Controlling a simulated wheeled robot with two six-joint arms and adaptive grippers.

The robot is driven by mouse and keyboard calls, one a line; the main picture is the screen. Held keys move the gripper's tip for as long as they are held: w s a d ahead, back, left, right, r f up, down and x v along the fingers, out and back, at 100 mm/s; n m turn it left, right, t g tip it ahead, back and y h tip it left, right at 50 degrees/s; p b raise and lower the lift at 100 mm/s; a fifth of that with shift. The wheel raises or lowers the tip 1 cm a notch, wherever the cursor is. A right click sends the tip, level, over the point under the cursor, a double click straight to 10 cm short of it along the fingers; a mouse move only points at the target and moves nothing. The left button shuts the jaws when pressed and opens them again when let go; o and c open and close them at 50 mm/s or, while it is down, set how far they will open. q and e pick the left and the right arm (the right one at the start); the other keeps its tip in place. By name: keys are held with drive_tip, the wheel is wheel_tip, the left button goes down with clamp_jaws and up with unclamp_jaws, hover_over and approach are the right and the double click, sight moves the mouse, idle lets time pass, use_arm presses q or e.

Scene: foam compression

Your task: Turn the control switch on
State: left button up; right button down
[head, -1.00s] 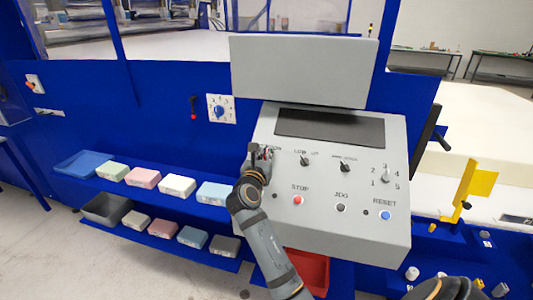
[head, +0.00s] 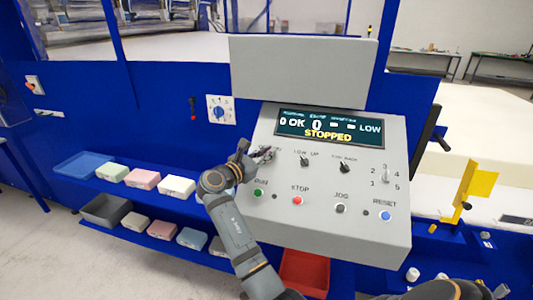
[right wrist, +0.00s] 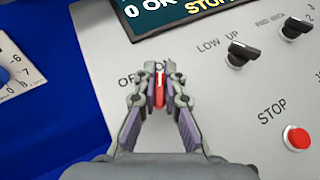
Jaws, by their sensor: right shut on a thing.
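The control switch is a small red-handled knob on the grey panel (head: 330,228), at its upper left. It shows in the right wrist view as a red lever (right wrist: 159,90) beside a partly hidden "OF" label. My right gripper (head: 262,154) is at this switch. In the right wrist view its fingers (right wrist: 160,82) are shut on the red lever from both sides. The panel display (head: 330,126) is lit and reads "STOPPED", with "0 OK" and "LOW". My left gripper is not in view.
Just right of the gripper are the LOW/UP knob (head: 304,160) and another black knob (head: 344,167). Below are the green RUN (head: 258,193) and red STOP (head: 297,201) buttons. Shelves with foam blocks (head: 143,180) stand left of my arm.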

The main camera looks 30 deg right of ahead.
drive_tip(key=shift+s+f+m+g, duration=0.1)
drive_tip(key=shift+f+m+g, duration=0.15)
drive_tip(key=shift+m+g, duration=0.45)
drive_tip(key=shift+f+m+g, duration=0.2)
drive_tip(key=shift+m+g, duration=0.5)
drive_tip(key=shift+g, duration=0.3)
drive_tip(key=c, duration=1.4)
unclamp_jaws()
drive_tip(key=shift+s, duration=0.2)
drive_tip(key=shift+c, duration=0.2)
drive_tip(key=shift+w, duration=0.45)
drive_tip(key=shift+r, duration=0.1)
drive_tip(key=shift+s+r+m, duration=0.1)
drive_tip(key=shift+s+m, duration=0.05)
drive_tip(key=shift+m, duration=0.15)
